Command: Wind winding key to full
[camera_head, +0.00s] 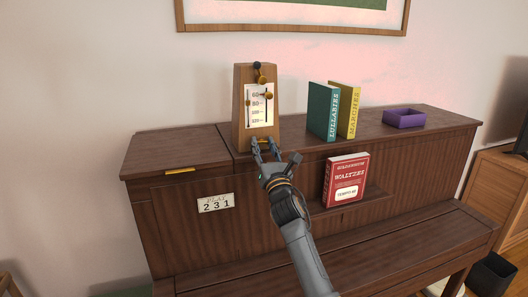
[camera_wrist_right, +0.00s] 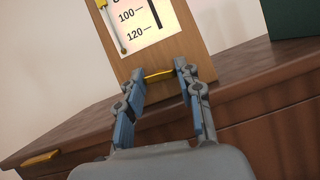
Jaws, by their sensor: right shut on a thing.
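A wooden metronome (camera_head: 241,122) stands upright on the piano top, with a white number scale on its front. It also shows in the right wrist view (camera_wrist_right: 188,45). Small brass and dark knobs (camera_head: 262,78) sit on its upper front. A yellow brass bar (camera_wrist_right: 158,75) is low on its front; whether this is the winding key I cannot tell. My right gripper (camera_head: 264,143) reaches up from below to the metronome's base. My left gripper is out of view.
A red book (camera_head: 345,180) stands on the ledge below. The piano top's left side is clear.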

